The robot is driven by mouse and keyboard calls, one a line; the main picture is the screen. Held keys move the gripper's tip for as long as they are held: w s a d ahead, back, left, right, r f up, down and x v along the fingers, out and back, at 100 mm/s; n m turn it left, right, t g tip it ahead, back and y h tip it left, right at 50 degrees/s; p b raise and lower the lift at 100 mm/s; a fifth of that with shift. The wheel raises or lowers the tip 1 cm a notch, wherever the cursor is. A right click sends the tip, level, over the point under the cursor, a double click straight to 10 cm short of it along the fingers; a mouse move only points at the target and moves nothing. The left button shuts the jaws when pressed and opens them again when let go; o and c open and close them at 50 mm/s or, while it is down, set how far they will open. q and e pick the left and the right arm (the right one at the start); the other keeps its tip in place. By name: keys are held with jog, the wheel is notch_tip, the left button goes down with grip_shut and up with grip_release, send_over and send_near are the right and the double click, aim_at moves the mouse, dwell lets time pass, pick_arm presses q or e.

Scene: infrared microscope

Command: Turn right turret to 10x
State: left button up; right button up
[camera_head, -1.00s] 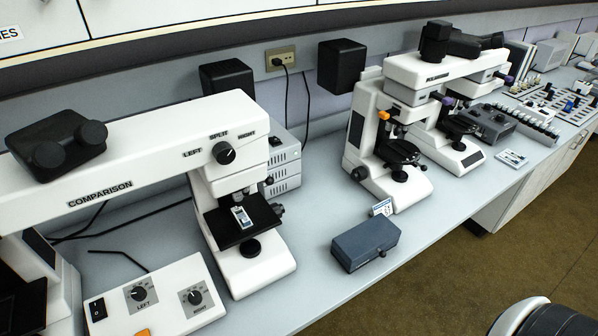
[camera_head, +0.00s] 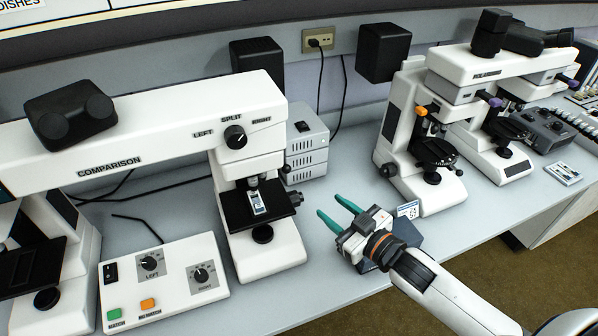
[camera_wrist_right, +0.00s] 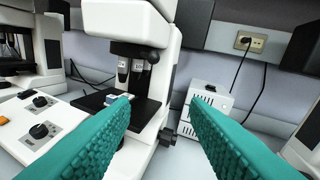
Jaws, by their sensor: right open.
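The comparison microscope (camera_head: 150,135) stands at the left, with its right column and stage (camera_head: 258,205) nearest my right gripper. Its right turret shows in the right wrist view as a dark nosepiece with objectives (camera_wrist_right: 134,66) hanging over the black stage (camera_wrist_right: 95,103). In the head view the turret (camera_head: 254,182) is small and its markings cannot be read. A slide lies on the stage under it. My right gripper (camera_head: 334,214) is open and empty, its teal fingers apart, to the right of the stage. My left gripper is not in view.
A control box (camera_head: 165,280) with knobs and buttons sits in front of the microscope. A grey vented box (camera_head: 308,150) stands behind it. A blue-grey box (camera_head: 405,232) lies partly hidden behind my right wrist. Polarising microscopes (camera_head: 425,165) stand at the right.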

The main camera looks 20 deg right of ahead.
pick_arm(q)
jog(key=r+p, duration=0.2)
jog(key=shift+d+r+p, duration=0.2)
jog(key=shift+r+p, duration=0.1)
jog(key=shift+p, duration=0.05)
pick_arm(e)
jog(key=w+a+r, duration=0.1)
jog(key=w+a, duration=0.1)
jog(key=w, duration=0.3)
jog(key=w+a+r+y, duration=0.1)
jog(key=w+a, duration=0.2)
jog(key=w, duration=0.3)
jog(key=shift+a+r+n+t, duration=0.3)
jog(key=shift+r+n, duration=0.05)
jog(key=shift+n, duration=0.05)
grip_shut()
